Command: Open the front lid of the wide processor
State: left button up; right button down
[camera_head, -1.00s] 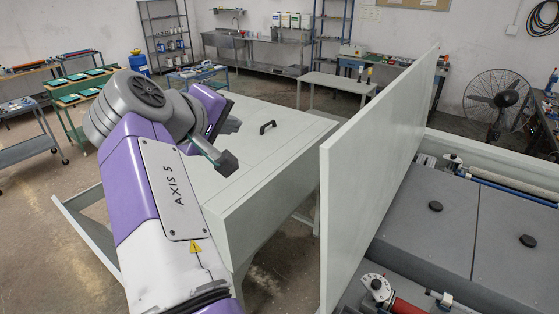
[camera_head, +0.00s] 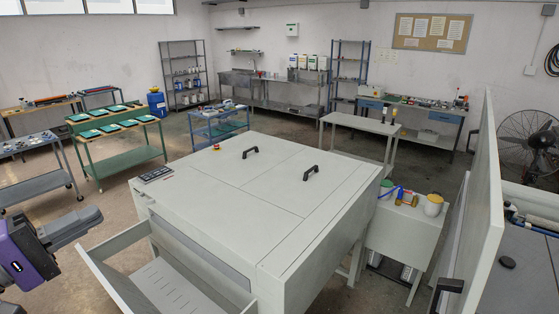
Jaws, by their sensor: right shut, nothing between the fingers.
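Two machines show. The white machine (camera_head: 335,225) in the middle has a flat top with two shut lid panels, each with a black handle: one further left (camera_head: 250,152), one further right (camera_head: 311,172). At the right edge, a tall white lid (camera_head: 490,185) stands upright on a second machine, with a black handle (camera_head: 448,286) low on its near face. A grey inner cover (camera_head: 525,268) with a black knob lies behind it. I cannot tell which machine is the wide processor.
A slotted tray (camera_head: 165,290) projects from the middle machine's near left side. A small side table (camera_head: 395,238) with containers stands between the machines. A green trolley (camera_head: 125,165) and a blue trolley (camera_head: 205,132) stand behind. Open floor lies to the left.

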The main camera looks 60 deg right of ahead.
aim_at(483, 226)
jog(key=i, duration=0.6)
jog(key=z, duration=2.75)
jog(key=i, duration=0.5)
jog(key=z, duration=0.1)
